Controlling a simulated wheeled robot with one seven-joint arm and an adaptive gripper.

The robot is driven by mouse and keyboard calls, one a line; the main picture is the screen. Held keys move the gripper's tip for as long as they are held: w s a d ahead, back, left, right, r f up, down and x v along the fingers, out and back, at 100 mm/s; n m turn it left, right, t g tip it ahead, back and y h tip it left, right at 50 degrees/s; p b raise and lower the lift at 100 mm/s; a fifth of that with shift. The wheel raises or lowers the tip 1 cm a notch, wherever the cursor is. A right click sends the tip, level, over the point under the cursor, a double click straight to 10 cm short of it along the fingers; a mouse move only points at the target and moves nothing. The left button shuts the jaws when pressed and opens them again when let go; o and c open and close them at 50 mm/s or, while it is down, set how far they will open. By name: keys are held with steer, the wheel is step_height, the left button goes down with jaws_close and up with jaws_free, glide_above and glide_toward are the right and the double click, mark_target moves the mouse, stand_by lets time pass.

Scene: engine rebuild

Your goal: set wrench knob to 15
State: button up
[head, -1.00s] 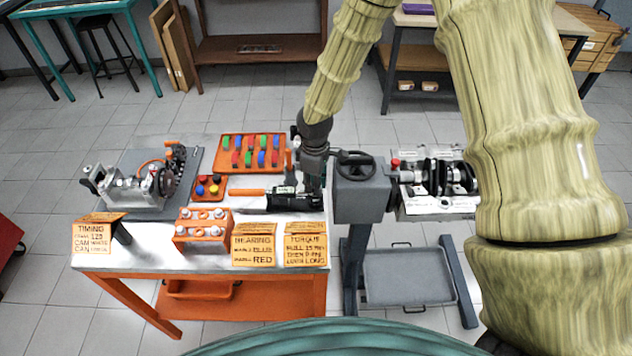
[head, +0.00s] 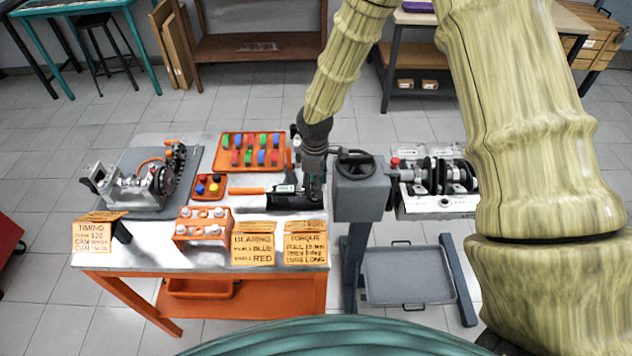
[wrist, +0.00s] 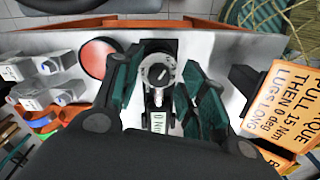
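The torque wrench (head: 252,191) lies on the bench, with an orange handle and a dark body. In the wrist view its round grey knob (wrist: 158,73) faces the camera, with a pale display (wrist: 158,122) just below that appears to read 0 Nm. My gripper (head: 314,190) is low over the right end of the wrench. In the wrist view my gripper (wrist: 165,85) has its dark teal fingers on either side of the knob, with visible gaps, so it looks open. Contact with the knob is not visible. The knob is hidden by my gripper in the head view.
The torque card (head: 305,248) stands at the bench's front right; it also shows close at right in the wrist view (wrist: 285,100). An orange block (head: 200,232), an orange tray (head: 222,167) and a grey stand (head: 360,195) are near. A red disc (wrist: 98,57) sits left of the knob.

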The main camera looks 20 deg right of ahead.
steer(key=shift+r, duration=0.15)
steer(key=shift+w+r, duration=0.1)
steer(key=shift+r, duration=0.35)
step_height(320, 180, up, 11)
stand_by(0.3)
stand_by(0.4)
